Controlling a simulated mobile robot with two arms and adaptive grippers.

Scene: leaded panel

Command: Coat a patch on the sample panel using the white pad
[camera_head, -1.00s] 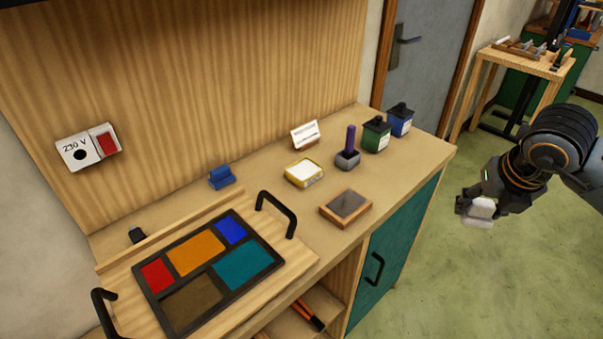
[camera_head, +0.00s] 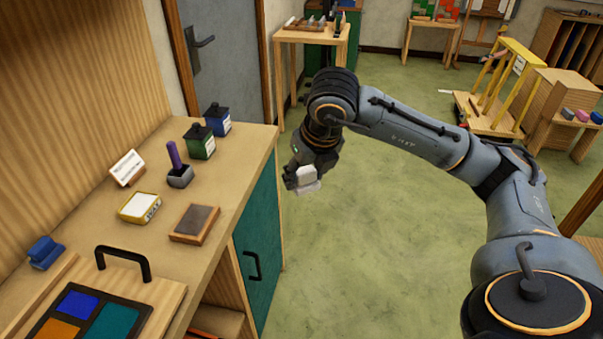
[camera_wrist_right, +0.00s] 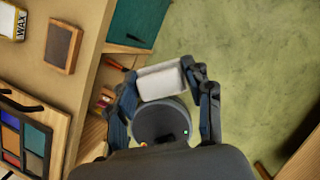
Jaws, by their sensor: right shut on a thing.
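My right gripper (camera_head: 298,179) is shut on a white pad (camera_head: 308,177), held in the air over the floor, right of the workbench. In the right wrist view the pad (camera_wrist_right: 160,81) sits between the two fingers of the gripper (camera_wrist_right: 160,86). A black-framed panel with coloured panes (camera_head: 112,324) lies at the bottom left of the head view, partly cut off; it also shows in the wrist view (camera_wrist_right: 32,138). I cannot tell whether this is the sample panel. A small wood-framed brown board (camera_head: 196,222) lies flat near the bench's front edge. My left gripper is out of view.
On the bench (camera_head: 85,222) stand a yellow-and-white wax tin (camera_head: 140,208), a purple-handled tool in a grey holder (camera_head: 178,175), green (camera_head: 200,143) and blue (camera_head: 218,120) containers, a white card (camera_head: 127,167) and a blue block (camera_head: 46,252). A black handle (camera_head: 123,253) rises from the board. Floor beside the bench is clear.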

